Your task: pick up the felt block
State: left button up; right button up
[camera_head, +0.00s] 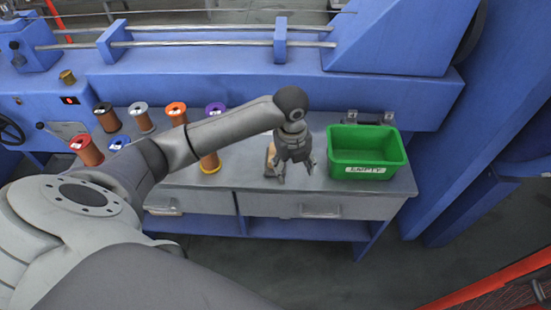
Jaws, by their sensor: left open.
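A small tan block (270,158), which looks like the felt block, stands on the grey bench top (235,175). It is partly hidden behind my left gripper. My left gripper (295,174) points down at the bench, with its fingers spread apart and nothing seen between them. It is just right of the block and overlaps it in the picture; I cannot tell whether they touch. My right gripper is not in view.
A green bin (366,153) labelled EMPTY stands right of my left gripper. Several copper-wire spools, including one with a red top (87,150), stand on the left of the bench. The blue machine (240,85) rises behind. Bench drawers (300,204) face the front.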

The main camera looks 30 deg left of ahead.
aim_at(275, 151)
pick_arm(q)
jog(key=w+a+r+m, duration=0.1)
jog(key=a+r, duration=0.1)
jog(key=w+a+r+m, duration=0.1)
jog(key=a+r, duration=0.2)
jog(key=w+a+r+m, duration=0.1)
jog(key=a+r, duration=0.1)
jog(key=a, duration=0.1)
jog(key=shift+w+a+r+m+g+y, duration=0.15)
jog(key=shift+r+m+g+y, duration=0.15)
jog(key=shift+r+m+g, duration=0.1)
notch_tip(275, 151, down, 5)
jog(key=shift+f, duration=2.75)
jog(key=c, duration=1.1)
